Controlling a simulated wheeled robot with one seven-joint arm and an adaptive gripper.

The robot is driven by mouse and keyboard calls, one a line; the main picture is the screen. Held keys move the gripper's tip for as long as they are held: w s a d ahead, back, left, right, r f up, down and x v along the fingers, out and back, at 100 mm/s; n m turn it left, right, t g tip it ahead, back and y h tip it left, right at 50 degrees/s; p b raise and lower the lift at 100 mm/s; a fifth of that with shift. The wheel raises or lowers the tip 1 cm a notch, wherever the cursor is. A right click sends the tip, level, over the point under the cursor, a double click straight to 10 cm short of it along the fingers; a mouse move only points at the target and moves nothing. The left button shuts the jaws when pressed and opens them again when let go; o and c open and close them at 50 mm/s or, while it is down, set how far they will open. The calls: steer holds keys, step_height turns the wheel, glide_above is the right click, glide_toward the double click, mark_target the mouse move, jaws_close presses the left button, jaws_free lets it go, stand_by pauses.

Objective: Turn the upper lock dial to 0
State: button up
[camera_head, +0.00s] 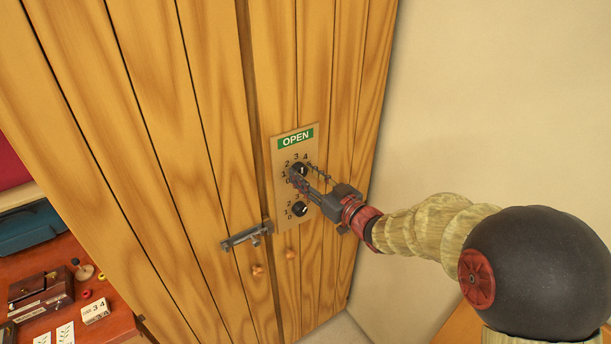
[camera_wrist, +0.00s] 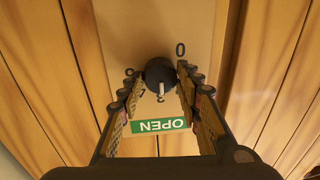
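The upper lock dial (camera_head: 299,169) is a black round knob on a tan panel (camera_head: 285,222), below a green OPEN sign (camera_head: 296,138). In the wrist view, which shows the panel upside down, the dial (camera_wrist: 158,72) has a pale pointer aimed toward the OPEN sign, near a partly hidden digit. The 0 mark (camera_wrist: 180,50) lies on the dial's far side there. My gripper (camera_head: 305,176) is at the upper dial. Its fingers (camera_wrist: 155,88) are apart, one each side of the dial; whether they touch it is unclear. Fingers partly hide the numbers.
The lower dial (camera_head: 299,209) sits just below my gripper. A metal bolt (camera_head: 247,236) and wooden knobs (camera_head: 257,270) are on the wooden doors. A table (camera_head: 118,316) at lower left holds a 3 4 card (camera_head: 95,311) and small items. A bare wall stands at right.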

steer(key=c, duration=0.6)
steer(key=shift+c, duration=0.2)
steer(key=shift+n+b, duration=0.3)
steer(key=shift+b, duration=0.05)
steer(key=shift+s+a+f+n+t+h+b, duration=0.15)
steer(key=shift+n+h+b, duration=0.3)
steer(key=shift+n+b, duration=3.65)
steer(key=shift+w+r+n+t+h+b, duration=0.1)
steer(key=shift+n+h+b, duration=0.4)
steer(key=shift+n+b, duration=3.65)
steer(key=shift+s+a+f+n+t+h+b, duration=0.15)
steer(key=shift+n+h+b, duration=0.3)
steer(key=shift+n+b, duration=3.65)
steer(key=shift+r, duration=0.1)
